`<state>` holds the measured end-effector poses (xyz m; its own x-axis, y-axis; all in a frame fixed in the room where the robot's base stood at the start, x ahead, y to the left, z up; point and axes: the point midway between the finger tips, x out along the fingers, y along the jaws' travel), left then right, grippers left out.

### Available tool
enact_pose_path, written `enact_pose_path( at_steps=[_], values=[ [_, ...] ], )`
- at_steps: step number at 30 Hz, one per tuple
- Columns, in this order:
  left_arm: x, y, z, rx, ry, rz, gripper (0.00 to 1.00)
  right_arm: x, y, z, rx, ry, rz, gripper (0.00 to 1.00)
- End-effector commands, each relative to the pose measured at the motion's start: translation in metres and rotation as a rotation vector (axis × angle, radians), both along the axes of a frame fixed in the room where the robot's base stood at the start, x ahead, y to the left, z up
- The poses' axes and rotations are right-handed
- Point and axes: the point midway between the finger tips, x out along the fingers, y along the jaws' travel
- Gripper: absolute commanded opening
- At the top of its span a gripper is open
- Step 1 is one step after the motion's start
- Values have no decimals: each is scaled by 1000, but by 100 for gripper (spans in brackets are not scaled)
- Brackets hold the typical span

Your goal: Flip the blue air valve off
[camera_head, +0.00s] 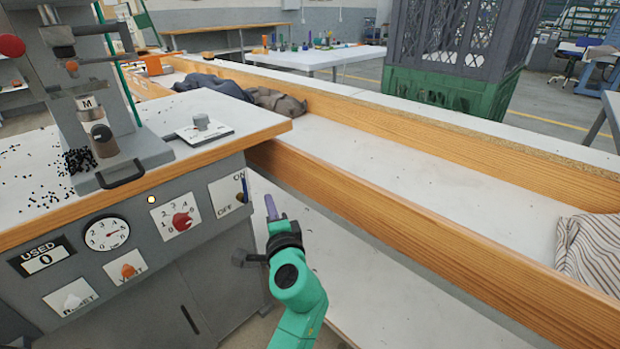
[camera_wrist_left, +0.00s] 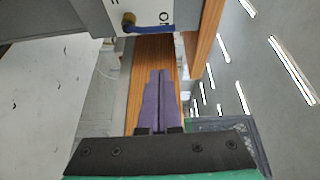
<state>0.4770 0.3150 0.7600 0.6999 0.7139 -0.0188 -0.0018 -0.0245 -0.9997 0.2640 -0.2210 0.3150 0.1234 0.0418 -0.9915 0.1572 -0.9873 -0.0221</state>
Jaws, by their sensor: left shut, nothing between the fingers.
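The blue air valve (camera_head: 243,187) sits on a white ON/OFF plate (camera_head: 227,193) at the right end of the press's grey front panel. Its small blue lever points up toward ON. In the left wrist view the blue lever (camera_wrist_left: 152,28) shows at the top, running right from a brass pivot (camera_wrist_left: 128,18). My left gripper (camera_head: 271,205) is just right of the plate, apart from the valve. Its purple fingers (camera_wrist_left: 158,75) are shut together and empty, pointing toward the valve in the wrist view. My right gripper is in neither view.
The panel also holds a gauge (camera_head: 107,233), a red dial (camera_head: 181,220), an orange VENT knob (camera_head: 127,270) and a RESET knob (camera_head: 72,301). The wooden bench edge (camera_head: 215,152) overhangs above. A wood-sided conveyor (camera_head: 400,220) runs close on the right.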

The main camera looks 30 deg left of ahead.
Motion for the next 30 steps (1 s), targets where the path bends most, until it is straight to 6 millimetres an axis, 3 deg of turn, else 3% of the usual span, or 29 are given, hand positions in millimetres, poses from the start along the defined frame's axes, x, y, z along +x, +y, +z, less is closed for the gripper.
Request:
enact_pose_path(
  at_steps=[14, 28, 30],
  values=[
    [6, 4, 7, 35, 2, 4, 0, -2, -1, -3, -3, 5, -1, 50],
    [73, 73, 8, 34, 0, 6, 0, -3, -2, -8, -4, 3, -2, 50],
    [56, 73, 7, 30, 4, 5, 0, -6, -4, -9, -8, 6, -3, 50]
  ],
)
